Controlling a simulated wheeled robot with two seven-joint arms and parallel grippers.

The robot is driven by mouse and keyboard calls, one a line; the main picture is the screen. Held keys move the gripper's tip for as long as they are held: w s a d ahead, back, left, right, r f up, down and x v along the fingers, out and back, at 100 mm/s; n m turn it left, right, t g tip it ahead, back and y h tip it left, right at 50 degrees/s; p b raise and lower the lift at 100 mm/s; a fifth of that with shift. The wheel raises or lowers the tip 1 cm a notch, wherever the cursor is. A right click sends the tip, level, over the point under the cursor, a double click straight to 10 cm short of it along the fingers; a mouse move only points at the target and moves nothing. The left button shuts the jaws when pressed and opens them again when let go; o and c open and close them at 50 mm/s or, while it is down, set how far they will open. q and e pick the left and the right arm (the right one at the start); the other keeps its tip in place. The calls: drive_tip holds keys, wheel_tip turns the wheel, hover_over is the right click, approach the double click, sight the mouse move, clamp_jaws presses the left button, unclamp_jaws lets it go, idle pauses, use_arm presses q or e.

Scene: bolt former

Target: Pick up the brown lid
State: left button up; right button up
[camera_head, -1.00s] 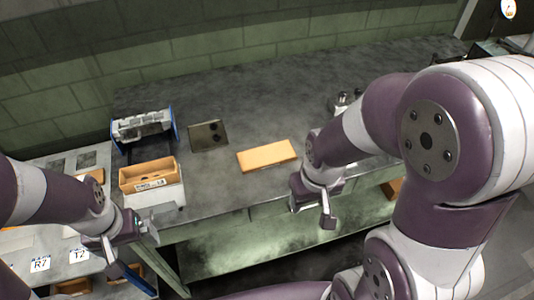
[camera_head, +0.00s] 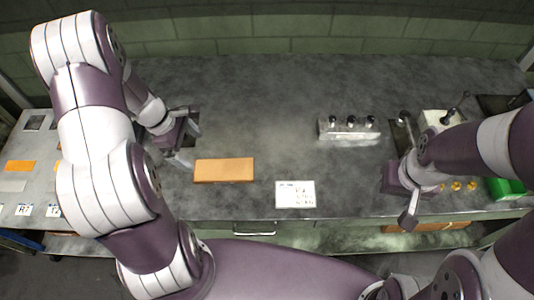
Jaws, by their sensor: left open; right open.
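The brown lid (camera_head: 224,170) is a flat orange-brown rectangle lying on the dark grey workbench, left of the middle in the head view. My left gripper (camera_head: 187,155) is open and empty, just to the left of the lid and apart from it, near its upper left corner. My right gripper (camera_head: 408,218) is open and empty over the front right edge of the bench, far from the lid.
The workbench (camera_head: 270,110) is bare around and behind the lid. A white printed card (camera_head: 295,194) lies right of it. A metal block with black knobs (camera_head: 348,128) stands further back right. A green box (camera_head: 508,189) is at the far right. A side table (camera_head: 22,185) is at the left.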

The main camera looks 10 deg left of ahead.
sight(217, 170)
use_arm(q)
drive_tip(key=f, duration=0.1)
drive_tip(key=f+n, duration=0.1)
drive_tip(key=f, duration=0.1)
drive_tip(key=shift+d+f+n+h, duration=0.15)
drive_tip(key=shift+d+n+h, duration=0.15)
drive_tip(key=shift+d, duration=0.05)
drive_tip(key=d+f, duration=0.1)
drive_tip(key=w+d+f, duration=0.1)
drive_tip(key=f, duration=0.1)
drive_tip(key=shift+w+d+f, duration=0.1)
drive_tip(key=shift+d+f, duration=0.05)
drive_tip(key=shift+f, duration=0.1)
drive_tip(key=x, duration=0.4)
drive_tip(key=shift+f+p, duration=0.1)
drive_tip(key=shift+p, duration=0.3)
drive_tip(key=shift+f, duration=0.25)
use_arm(e)
drive_tip(key=shift+s+a+r, duration=0.3)
drive_tip(key=shift+a+r, duration=0.05)
drive_tip(key=shift+r, duration=0.25)
use_arm(q)
drive_tip(key=c, duration=0.9)
use_arm(e)
drive_tip(key=shift+s, duration=0.1)
